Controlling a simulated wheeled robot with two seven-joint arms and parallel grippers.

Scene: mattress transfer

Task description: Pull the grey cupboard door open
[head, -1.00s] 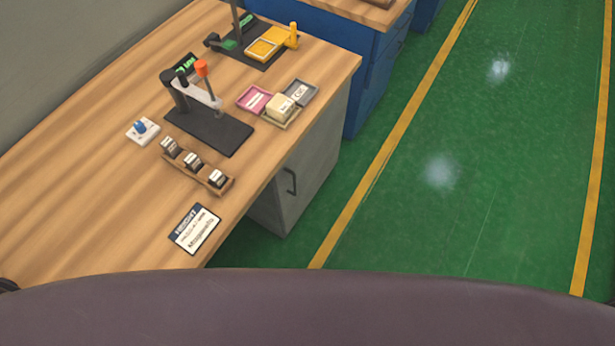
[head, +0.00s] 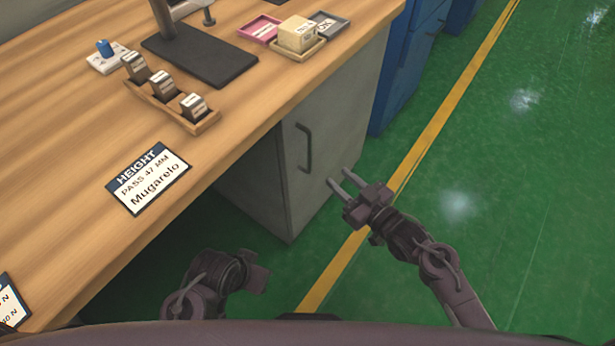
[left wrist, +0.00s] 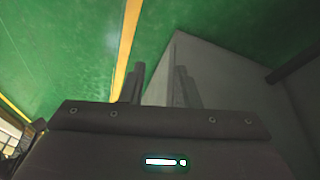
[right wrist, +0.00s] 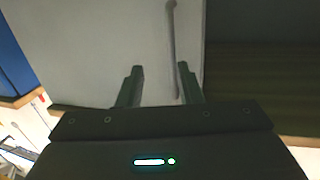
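The grey cupboard door (head: 335,120) is under the wooden workbench and looks shut. Its dark vertical bar handle (head: 305,148) is near the door's left edge. My right gripper (head: 338,178) is open and empty, a little to the right of and below the handle, apart from it. In the right wrist view the handle (right wrist: 172,45) stands ahead of the open fingers (right wrist: 158,70), nearer the right one. My left gripper (head: 262,275) is low under the bench's front; its fingers are hard to see there. In the left wrist view its fingers (left wrist: 160,75) are apart and empty, with the grey cupboard (left wrist: 215,85) beyond.
The workbench top (head: 60,150) overhangs beside the cupboard. It carries a height card (head: 148,178), a wooden block holder (head: 180,110) and small trays (head: 300,50). A blue cabinet (head: 405,75) stands behind. The green floor (head: 470,200) to the right is clear.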

